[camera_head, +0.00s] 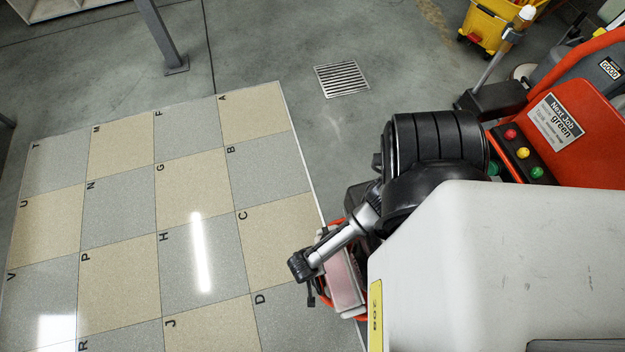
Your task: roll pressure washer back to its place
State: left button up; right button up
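No arm or gripper of mine can be made out clearly. A red machine body (592,118) at the right bears a "Next Job green" label and a panel of coloured buttons. I cannot tell whether it is the pressure washer. A smaller red-framed thing with a pale reddish panel (345,283) stands at the pad's right edge, mostly hidden. A silver tube with a black end (339,246) reaches over it from a black rounded, ribbed part (437,138). I cannot tell what these belong to. The lettered checkered pad (190,240) fills the left, with nothing standing on its visible part.
A large white body (500,265) with a yellow label blocks the lower right. A yellow wheeled bucket (490,24) stands at the top right. A floor drain (341,78) lies beyond the pad, and a grey post (164,38) stands behind it. Grey floor between them is clear.

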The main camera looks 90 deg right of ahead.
jog(key=shift+c, duration=0.2)
grip_shut()
dwell(0.3)
